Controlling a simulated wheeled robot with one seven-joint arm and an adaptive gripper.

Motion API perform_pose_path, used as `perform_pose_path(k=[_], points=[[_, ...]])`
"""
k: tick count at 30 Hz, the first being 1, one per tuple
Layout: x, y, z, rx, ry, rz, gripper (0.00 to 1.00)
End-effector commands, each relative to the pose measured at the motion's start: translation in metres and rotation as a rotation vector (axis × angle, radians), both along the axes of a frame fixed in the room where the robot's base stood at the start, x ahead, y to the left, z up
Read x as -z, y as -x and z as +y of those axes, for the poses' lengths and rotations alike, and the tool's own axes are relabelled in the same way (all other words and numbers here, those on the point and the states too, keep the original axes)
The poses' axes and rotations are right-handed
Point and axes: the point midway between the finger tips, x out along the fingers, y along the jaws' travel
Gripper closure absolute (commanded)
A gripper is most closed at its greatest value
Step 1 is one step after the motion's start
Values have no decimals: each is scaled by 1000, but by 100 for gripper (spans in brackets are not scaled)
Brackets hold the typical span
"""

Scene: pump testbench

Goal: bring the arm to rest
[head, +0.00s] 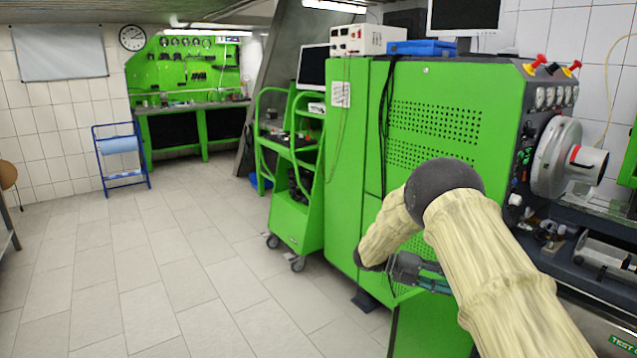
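My arm (490,265) rises from the lower right of the head view, with a pale, cloth-like cover. It bends at a dark round joint (445,187). From there a second covered link runs down and to the left to another dark joint (360,260). A grey metal part that looks like my gripper (413,271) shows between the links, in front of the green testbench (445,150). It is partly hidden behind the nearer link. Its fingertips cannot be made out, nor can I tell whether it holds anything or touches the bench.
The testbench fills the right side, with a silver flywheel (558,157) and gauges. A wheeled green cart (297,222) stands left of it. A blue rack (121,160) and a green workbench (205,110) are at the back. The tiled floor (170,270) at left is clear.

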Motion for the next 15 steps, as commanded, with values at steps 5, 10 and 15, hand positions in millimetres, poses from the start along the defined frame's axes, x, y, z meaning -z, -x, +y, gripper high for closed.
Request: perform_pose_path(k=[5,10,15], points=[[49,10,-28,-249,32,219,66],[99,21,-41,-501,38,457,66],[158,44,-40,-773,16,733,66]])
